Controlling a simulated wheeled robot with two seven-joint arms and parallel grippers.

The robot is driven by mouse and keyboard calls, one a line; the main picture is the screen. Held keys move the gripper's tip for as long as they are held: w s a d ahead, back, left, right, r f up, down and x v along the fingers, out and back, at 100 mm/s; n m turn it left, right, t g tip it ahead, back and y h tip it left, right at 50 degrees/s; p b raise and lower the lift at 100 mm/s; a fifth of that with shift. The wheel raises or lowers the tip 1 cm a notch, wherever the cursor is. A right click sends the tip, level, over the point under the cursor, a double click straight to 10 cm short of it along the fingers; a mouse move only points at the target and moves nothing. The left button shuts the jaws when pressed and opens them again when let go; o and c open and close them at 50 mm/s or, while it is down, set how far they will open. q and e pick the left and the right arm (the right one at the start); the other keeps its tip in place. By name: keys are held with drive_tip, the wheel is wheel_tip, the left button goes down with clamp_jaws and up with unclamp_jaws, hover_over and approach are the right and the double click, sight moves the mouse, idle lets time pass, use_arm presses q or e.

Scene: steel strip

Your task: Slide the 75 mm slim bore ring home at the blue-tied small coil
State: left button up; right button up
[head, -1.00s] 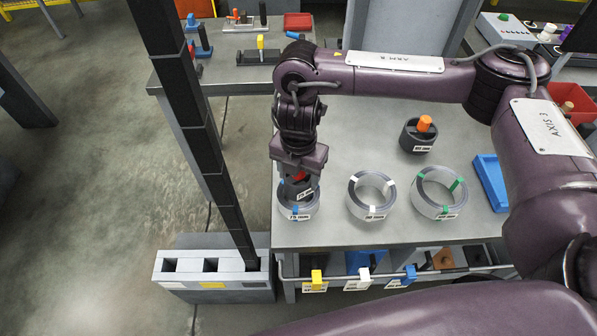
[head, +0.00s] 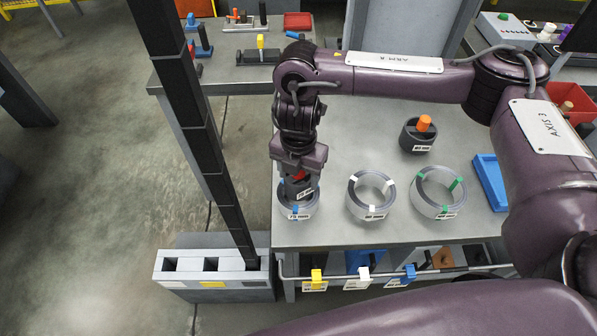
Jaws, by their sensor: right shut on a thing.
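The small coil (head: 299,211) is a bright steel ring with blue ties and a front label, at the table's front left. The slim bore ring (head: 294,190) is a dark grey cylinder with a pale label and a red-orange grip. Its lower part is inside the coil's opening, and how deep it sits is hidden. My right gripper (head: 298,172) points down above the coil, shut on the grip of the ring. The ring looks about upright. My left gripper is not in the head view.
A white-tied coil (head: 371,210) and a green-tied coil (head: 417,203) stand to the right. A second dark ring with an orange grip (head: 408,138) stands behind them. A blue tray (head: 489,184) lies at right. A dark post (head: 201,125) rises left of the table.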

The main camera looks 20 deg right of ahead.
sight(298, 184)
drive_tip(key=shift+f+b, duration=1.3)
drive_tip(key=shift+f, duration=0.9)
drive_tip(key=o, duration=1.1)
drive_tip(key=shift+o, duration=0.2)
drive_tip(key=shift+r, duration=0.15)
wheel_tip(298, 184, up, 8)
drive_tip(key=shift+f, duration=0.2)
